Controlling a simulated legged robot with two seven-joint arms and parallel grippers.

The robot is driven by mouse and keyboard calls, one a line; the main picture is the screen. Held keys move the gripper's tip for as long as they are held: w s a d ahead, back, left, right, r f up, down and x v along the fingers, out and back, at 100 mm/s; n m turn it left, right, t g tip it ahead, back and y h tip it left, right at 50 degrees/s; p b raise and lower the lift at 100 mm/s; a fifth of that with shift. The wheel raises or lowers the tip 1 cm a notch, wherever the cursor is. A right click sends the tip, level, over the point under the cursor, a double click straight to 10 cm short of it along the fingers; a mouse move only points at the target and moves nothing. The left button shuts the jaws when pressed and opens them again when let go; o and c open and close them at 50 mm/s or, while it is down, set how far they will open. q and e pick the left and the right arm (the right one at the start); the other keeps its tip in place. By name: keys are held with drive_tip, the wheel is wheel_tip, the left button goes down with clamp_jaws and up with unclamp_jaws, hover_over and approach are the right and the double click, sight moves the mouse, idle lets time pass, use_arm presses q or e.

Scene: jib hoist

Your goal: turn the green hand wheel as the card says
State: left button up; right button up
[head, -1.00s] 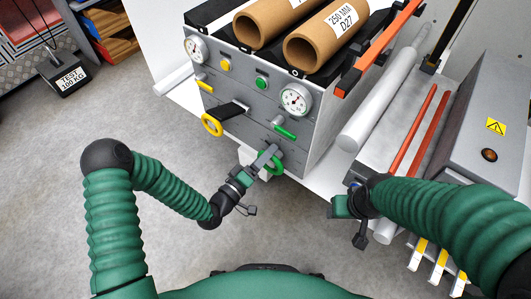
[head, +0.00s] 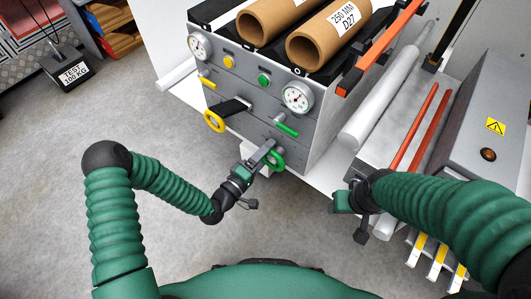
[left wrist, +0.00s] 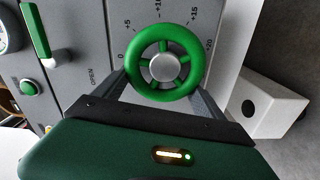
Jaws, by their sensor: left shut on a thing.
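The green hand wheel (head: 278,161) sits low on the front of the grey control panel. In the left wrist view the wheel (left wrist: 186,43) is seen face on, with a grey hub and several spokes. A printed scale from 0 to +20 runs around it. My left gripper (head: 269,152) is shut on the wheel, with one finger at each side of the rim in the left wrist view. My right gripper (head: 345,199) hangs before the grey bench on the right, and its jaws are not clear. I cannot make out a card with instructions.
The panel also carries a yellow hand wheel (head: 214,121), a black lever (head: 235,106), a green lever (head: 286,129), buttons and two gauges (head: 298,97). Cardboard tubes (head: 322,38) lie on top. A test weight (head: 72,75) stands at far left. The floor between is clear.

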use_arm(q)
drive_tip(key=o, duration=1.1)
drive_tip(key=shift+f, duration=0.3)
drive_tip(key=shift+r, duration=0.15)
drive_tip(key=p+v, duration=0.4)
drive_tip(key=v, duration=1.3)
drive_tip(key=shift+w, duration=0.15)
